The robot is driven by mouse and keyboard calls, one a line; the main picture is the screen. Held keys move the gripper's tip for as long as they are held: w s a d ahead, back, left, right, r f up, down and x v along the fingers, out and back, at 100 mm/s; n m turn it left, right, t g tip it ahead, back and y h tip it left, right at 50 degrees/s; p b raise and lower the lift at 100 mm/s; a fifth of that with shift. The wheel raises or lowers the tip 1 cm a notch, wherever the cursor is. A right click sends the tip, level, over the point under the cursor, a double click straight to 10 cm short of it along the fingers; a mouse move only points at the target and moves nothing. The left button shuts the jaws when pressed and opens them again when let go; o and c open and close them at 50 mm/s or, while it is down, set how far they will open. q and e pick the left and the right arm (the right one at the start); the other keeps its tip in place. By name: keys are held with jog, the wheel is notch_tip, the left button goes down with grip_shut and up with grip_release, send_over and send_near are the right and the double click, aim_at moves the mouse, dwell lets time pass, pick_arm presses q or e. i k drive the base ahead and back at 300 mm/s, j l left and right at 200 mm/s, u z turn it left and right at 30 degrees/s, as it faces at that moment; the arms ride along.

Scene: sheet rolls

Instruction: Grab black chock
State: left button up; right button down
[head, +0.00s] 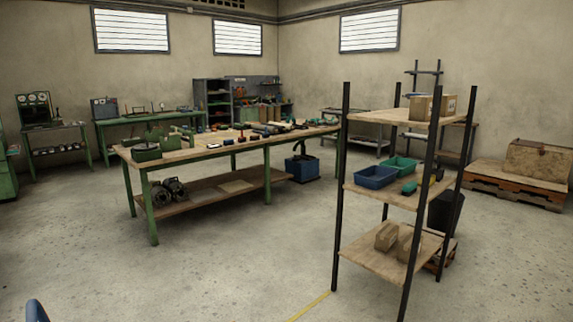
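I cannot pick out a black chock with certainty. Several small dark items lie among other tools on the long green-legged workbench (215,150), too small to identify. Two dark round parts (170,190) sit on its lower shelf, at the left. Neither of my grippers shows in the head view.
A shelf rack (402,195) with black posts stands at the right, holding a blue bin (376,177), a green bin (400,165) and boxes. A black bin (444,212) stands behind it. A wooden pallet (515,187) is at far right. The concrete floor in front is clear.

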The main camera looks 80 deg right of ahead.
aim_at(439, 173)
jog(key=z, duration=3.7)
jog(key=i+l+z, duration=0.2)
jog(key=i, duration=0.15)
jog(key=i+l+z, duration=0.2)
jog(key=i, duration=0.15)
jog(key=i+z, duration=0.35)
jog(key=i, duration=2.05)
jog(key=j, duration=0.1)
